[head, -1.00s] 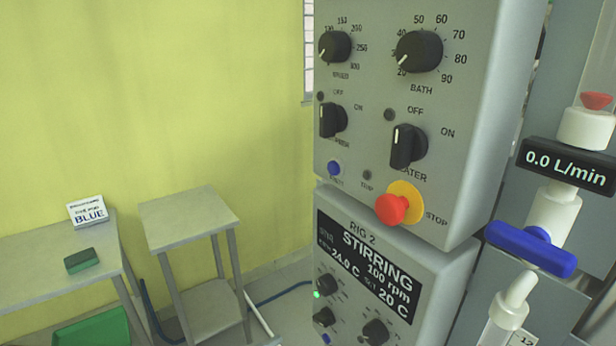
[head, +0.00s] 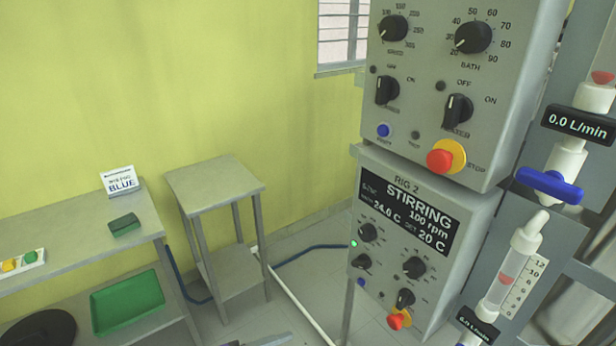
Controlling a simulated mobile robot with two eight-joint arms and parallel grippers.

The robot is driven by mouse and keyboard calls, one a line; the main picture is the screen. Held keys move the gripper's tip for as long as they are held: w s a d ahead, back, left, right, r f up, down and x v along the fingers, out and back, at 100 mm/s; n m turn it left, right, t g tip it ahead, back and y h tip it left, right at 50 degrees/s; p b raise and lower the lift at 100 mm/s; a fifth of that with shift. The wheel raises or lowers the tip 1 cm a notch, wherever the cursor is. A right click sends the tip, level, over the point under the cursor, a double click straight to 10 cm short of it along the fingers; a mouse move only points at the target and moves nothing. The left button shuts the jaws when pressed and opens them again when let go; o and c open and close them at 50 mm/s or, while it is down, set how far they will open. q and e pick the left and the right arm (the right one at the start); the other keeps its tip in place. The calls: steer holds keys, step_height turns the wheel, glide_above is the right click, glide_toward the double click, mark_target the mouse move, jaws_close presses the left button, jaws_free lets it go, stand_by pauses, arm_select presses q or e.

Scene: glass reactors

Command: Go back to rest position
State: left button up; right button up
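Neither of my grippers shows clearly in the head view. A thin grey sliver (head: 264,341) shows at the bottom edge, too little of it to tell what it is. The control box of rig 2 (head: 425,125) stands at the right, with black knobs, a blue button and a red stop button (head: 440,161) on a yellow ring. Below it a second box has a display (head: 412,215) reading STIRRING, 100 rpm, 24.0 C and 20 C. A flow readout (head: 578,124) at the far right reads 0.0 L/min, above a blue valve handle (head: 550,186).
A grey side table (head: 215,181) stands empty on top, left of the rig.

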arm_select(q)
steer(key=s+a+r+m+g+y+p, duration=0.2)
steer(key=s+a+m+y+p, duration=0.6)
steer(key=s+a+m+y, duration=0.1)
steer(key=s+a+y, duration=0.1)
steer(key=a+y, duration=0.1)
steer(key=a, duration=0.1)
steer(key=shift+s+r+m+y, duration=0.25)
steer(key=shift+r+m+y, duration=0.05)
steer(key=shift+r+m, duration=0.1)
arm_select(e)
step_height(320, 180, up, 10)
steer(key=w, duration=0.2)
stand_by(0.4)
